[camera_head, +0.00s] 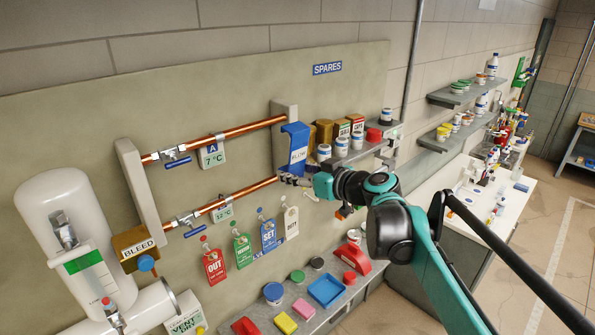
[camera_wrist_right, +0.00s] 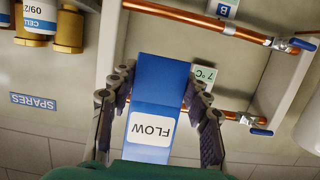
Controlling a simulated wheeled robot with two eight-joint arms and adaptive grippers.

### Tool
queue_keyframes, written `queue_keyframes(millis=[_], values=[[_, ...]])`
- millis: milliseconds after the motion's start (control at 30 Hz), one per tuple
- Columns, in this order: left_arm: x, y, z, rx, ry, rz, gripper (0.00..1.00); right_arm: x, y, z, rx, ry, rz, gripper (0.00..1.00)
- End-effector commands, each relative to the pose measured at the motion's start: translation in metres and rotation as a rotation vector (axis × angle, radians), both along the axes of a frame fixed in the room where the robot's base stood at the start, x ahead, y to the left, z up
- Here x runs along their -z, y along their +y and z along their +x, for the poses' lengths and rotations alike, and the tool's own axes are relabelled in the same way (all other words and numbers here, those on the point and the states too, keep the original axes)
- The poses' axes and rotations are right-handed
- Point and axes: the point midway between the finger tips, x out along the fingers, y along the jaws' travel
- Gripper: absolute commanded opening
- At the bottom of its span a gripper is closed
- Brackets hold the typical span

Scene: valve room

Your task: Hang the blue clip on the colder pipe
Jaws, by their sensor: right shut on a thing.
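The blue clip (camera_head: 296,136) has a white FLOW label and is upright at the right end of the upper copper pipe (camera_head: 235,133). My right gripper (camera_head: 292,180) is shut on its lower part; the clip (camera_wrist_right: 163,92) lies between the fingers (camera_wrist_right: 160,82) in the wrist view. The clip overlaps the pipe end; I cannot tell whether its hook touches the pipe. The upper pipe's plate A (camera_head: 212,155) reads 7 °C. The lower copper pipe (camera_head: 238,195) has a plate (camera_head: 223,211) whose number is too small to read. My left gripper is out of view.
A small shelf (camera_head: 352,158) with jars and brown containers stands close right of the clip. Hanging tags (camera_head: 268,235) are below the lower pipe. A lower shelf (camera_head: 300,318) holds coloured blocks and a blue tray (camera_head: 327,290). Blue-handled valves (camera_head: 177,162) sit left on the pipes.

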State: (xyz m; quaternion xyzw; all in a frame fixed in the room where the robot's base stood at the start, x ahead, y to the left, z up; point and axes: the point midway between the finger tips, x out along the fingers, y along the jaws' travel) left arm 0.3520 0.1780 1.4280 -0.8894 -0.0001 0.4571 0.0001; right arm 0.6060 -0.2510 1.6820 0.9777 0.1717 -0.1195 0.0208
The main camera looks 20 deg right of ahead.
Motion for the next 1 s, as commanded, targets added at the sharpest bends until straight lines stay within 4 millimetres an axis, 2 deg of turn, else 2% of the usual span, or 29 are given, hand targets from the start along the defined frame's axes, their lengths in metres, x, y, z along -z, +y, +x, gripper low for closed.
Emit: queue_keyframes(millis=[1000], values=[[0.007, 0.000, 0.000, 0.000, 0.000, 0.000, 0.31, 0.000, 0.030, 0.081, -0.001, 0.000, 0.000, 0.18]])
